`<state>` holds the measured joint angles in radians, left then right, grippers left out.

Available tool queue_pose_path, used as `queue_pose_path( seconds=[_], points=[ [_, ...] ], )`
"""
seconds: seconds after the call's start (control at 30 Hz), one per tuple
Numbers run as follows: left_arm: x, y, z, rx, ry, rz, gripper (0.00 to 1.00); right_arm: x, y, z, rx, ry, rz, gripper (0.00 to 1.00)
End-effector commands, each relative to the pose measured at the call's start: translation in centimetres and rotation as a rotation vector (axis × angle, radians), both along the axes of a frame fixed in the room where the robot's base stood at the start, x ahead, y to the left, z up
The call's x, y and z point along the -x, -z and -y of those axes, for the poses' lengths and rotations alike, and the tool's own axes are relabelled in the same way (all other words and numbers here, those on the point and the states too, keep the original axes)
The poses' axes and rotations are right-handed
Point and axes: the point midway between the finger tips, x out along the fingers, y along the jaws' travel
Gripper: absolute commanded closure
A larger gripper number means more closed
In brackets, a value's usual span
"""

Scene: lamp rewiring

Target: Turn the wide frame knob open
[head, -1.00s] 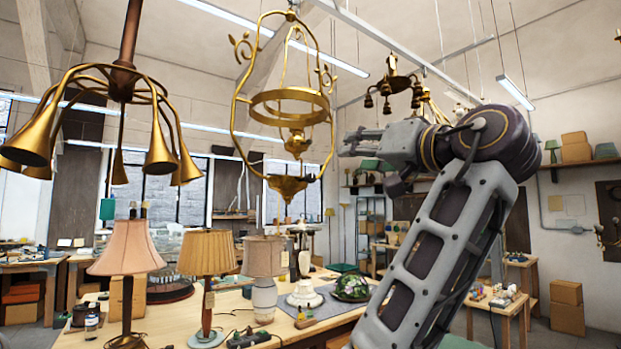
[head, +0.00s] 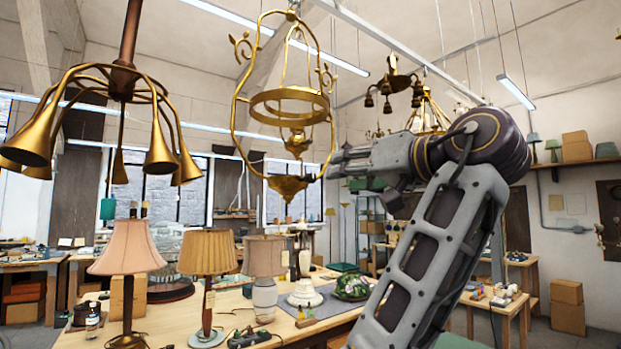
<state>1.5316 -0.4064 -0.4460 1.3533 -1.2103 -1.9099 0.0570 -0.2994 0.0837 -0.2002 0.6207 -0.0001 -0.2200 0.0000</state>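A wide brass lamp frame (head: 235,110) hangs in the upper middle of the head view, with a ring inside it, scrolls at its sides and a brass bowl-shaped fitting (head: 289,184) at its bottom. I cannot make out for certain which small part is its knob. My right gripper (head: 338,164) points left, its tips close beside the frame's lower right side. Whether they touch it I cannot tell. Its fingers overlap in this view, so their opening is unclear. My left gripper is not in view.
A brass chandelier with bell-shaped arms (head: 160,160) hangs at left. Below, a workbench (head: 180,320) holds a pink-shaded lamp (head: 126,252), a pleated lamp (head: 207,253), a beige-shaded lamp (head: 265,257) and a green glass shade (head: 352,286). Open air surrounds the hanging frame's left side.

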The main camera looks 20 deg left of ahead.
Motion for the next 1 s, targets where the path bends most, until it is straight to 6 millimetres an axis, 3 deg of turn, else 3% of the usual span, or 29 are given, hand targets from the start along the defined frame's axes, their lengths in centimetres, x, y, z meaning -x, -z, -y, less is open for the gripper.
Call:
queue_pose_path(
  seconds=[1.0],
  points=[
    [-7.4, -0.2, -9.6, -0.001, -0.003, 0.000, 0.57, 0.1, -3.4, -0.5, -0.006, 0.002, -0.001, 0.48]
  ],
)
